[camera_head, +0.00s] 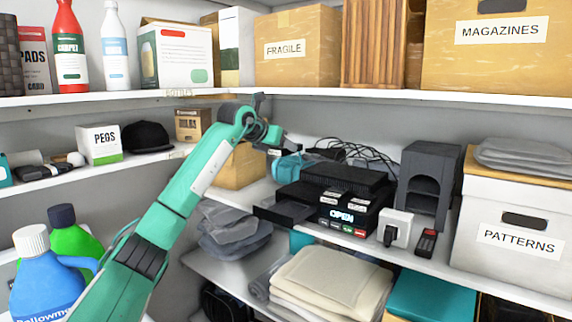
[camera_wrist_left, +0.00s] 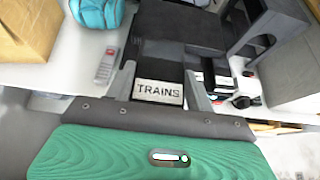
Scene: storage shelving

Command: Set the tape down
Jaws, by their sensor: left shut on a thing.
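The tape (camera_wrist_left: 158,92) is a black cassette with a white label reading TRAINS. In the left wrist view it sits between the two fingers of my left gripper (camera_wrist_left: 160,88), which is shut on it. In the head view my left gripper (camera_head: 277,150) is over the middle shelf, behind and left of the black player stack; I cannot clearly make out the tape there. The player (camera_head: 345,222) shows a lit OPEN display, and a dark tray (camera_head: 285,211) juts from its left side. My right gripper is not in view.
A teal bag (camera_head: 287,167) and a cardboard box (camera_head: 240,167) are close to the gripper. Cables (camera_head: 355,155) lie behind the player. A grey remote (camera_wrist_left: 105,66) lies on bare white shelf in the wrist view. The upper shelf (camera_head: 330,92) runs just above the arm.

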